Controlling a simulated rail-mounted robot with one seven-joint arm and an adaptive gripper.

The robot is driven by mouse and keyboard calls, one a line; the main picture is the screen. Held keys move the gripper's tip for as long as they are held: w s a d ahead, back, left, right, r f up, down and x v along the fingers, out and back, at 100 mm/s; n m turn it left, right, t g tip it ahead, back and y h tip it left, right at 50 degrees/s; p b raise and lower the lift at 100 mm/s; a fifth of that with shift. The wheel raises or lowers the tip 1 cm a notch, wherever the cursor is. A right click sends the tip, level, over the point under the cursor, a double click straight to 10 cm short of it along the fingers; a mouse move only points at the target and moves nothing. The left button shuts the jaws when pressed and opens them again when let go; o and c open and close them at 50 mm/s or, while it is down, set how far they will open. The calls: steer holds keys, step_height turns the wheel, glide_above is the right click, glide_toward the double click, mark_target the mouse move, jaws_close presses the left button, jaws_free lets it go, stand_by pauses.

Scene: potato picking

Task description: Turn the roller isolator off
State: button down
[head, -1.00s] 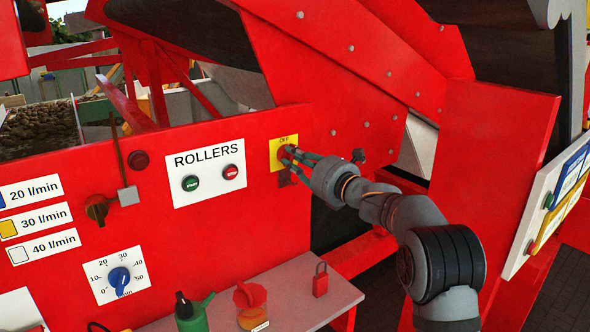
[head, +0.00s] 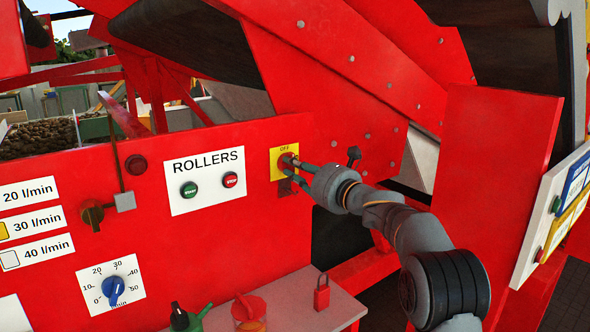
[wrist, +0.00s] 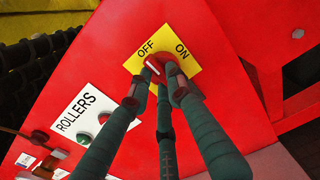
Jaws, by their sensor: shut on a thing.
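The roller isolator is a red rotary knob (wrist: 153,66) on a yellow plate (head: 277,165) marked OFF and ON, on the red machine panel. In the wrist view the plate (wrist: 190,66) shows OFF at upper left and ON at right, and the white mark on the knob lies toward the OFF side. My gripper (wrist: 155,75) is shut on the knob, its dark fingers around it and partly hiding it. In the head view my gripper (head: 300,165) reaches the plate from the right.
A white ROLLERS panel (head: 205,165) with green START and red STOP buttons is left of the isolator. Below, a shelf (head: 290,285) holds a red padlock (head: 321,293) and bottles. A red upright panel (head: 497,180) stands right of my arm.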

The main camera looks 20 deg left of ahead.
steer(key=shift+f, duration=0.35)
steer(key=c, duration=2)
jaws_free()
steer(key=o, duration=0.4)
steer(key=shift+r, duration=0.25)
steer(key=v, duration=1.2)
steer(key=shift+w+a, duration=0.1)
steer(key=shift+a, duration=0.05)
steer(key=x, duration=1.1)
steer(key=shift+w+a, duration=0.25)
steer(key=shift+a, duration=0.05)
